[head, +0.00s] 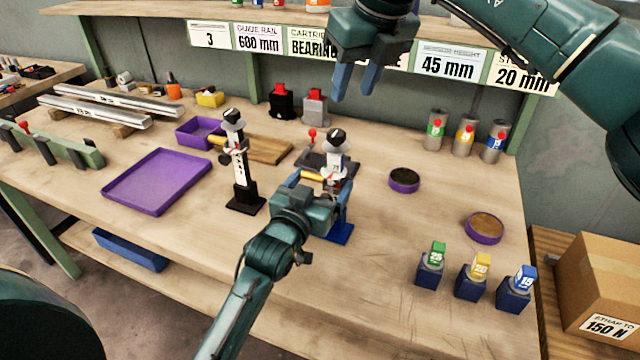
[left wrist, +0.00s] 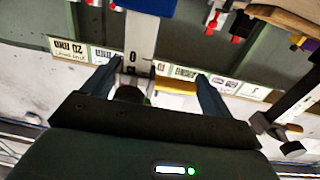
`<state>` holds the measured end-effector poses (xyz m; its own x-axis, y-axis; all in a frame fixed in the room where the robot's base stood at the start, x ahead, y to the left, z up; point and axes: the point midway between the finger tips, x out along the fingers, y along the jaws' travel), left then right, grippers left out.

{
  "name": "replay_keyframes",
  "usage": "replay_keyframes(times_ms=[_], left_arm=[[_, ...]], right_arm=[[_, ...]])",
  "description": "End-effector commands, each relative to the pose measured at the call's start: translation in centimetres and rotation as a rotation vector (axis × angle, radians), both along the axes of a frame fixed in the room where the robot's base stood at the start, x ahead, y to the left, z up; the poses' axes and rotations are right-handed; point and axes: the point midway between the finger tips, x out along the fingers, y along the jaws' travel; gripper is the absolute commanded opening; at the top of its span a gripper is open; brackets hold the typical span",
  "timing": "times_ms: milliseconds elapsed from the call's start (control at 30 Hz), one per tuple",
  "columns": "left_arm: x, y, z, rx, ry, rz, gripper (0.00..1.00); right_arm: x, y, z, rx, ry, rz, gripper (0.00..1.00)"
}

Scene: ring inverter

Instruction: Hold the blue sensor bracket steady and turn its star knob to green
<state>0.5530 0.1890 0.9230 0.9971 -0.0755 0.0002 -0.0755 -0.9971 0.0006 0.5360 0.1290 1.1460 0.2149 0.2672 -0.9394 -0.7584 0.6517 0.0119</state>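The blue sensor bracket stands upright on its blue base (head: 341,234) near the middle of the bench. It has a black-and-white head (head: 335,147) and a yellow handle (head: 313,176); the handle (left wrist: 176,87) and pale post (left wrist: 141,38) also show in the left wrist view. My left gripper (head: 318,188) is in front of the post, its fingers (left wrist: 155,84) apart with the post and handle between them. It is open, with gaps visible. I cannot make out the star knob's colour mark. My right gripper (head: 356,88) hangs open and empty, high above the back of the bench.
A similar black-based bracket (head: 245,202) stands to the left. A purple tray (head: 157,181) lies further left. Purple round dishes (head: 404,181) and (head: 484,229) sit right, with several coloured numbered blocks (head: 431,272) in front. Grey cylinders (head: 436,132) stand at the back right.

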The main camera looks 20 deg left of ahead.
Motion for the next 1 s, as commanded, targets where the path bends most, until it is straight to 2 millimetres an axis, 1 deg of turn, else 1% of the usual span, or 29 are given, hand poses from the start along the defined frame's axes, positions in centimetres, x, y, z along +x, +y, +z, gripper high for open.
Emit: replay_keyframes(times_ms=[33, 67, 433, 567, 600, 633, 767, 867, 900, 1000], left_arm=[[0.0, 0.0, 0.0, 0.0, 0.0, 0.001, 0.8], [0.0, 0.0, 0.0, 0.0, 0.0, 0.001, 0.78], [0.0, 0.1, 0.0, 0.001, 0.001, 0.001, 0.48], [0.0, 0.1, 0.0, 0.001, 0.001, 0.001, 0.47], [0.0, 0.1, 0.0, 0.001, 0.001, 0.001, 0.47], [0.0, 0.1, 0.0, 0.001, 0.001, 0.001, 0.47], [0.0, 0.1, -0.1, 0.001, 0.001, 0.002, 0.47], [0.0, 0.1, -0.1, 0.001, 0.001, 0.002, 0.47], [0.0, 0.1, -0.1, 0.002, 0.001, 0.002, 0.47], [0.0, 0.1, -0.1, 0.002, 0.001, 0.002, 0.47]], right_arm=[[0.0, 0.0, 0.0, 0.0, 0.0, 0.0, 0.36], [0.0, 0.0, 0.0, 0.0, 0.0, 0.0, 0.36], [0.0, 0.0, 0.0, 0.0, 0.0, 0.0, 0.36], [0.0, 0.2, -0.1, 0.009, -0.005, 0.014, 0.46], [-0.1, 0.5, -0.1, 0.022, -0.011, 0.03, 0.49], [-0.1, 0.7, -0.2, 0.037, -0.017, 0.047, 0.5], [-0.6, 2.9, -0.8, 0.144, -0.066, 0.18, 0.5], [-1.7, 5.1, -1.2, 0.272, -0.122, 0.318, 0.5], [-2.2, 6.0, -1.3, 0.329, -0.145, 0.372, 0.5], [-3.8, 7.8, -1.5, 0.474, -0.206, 0.486, 0.5]])
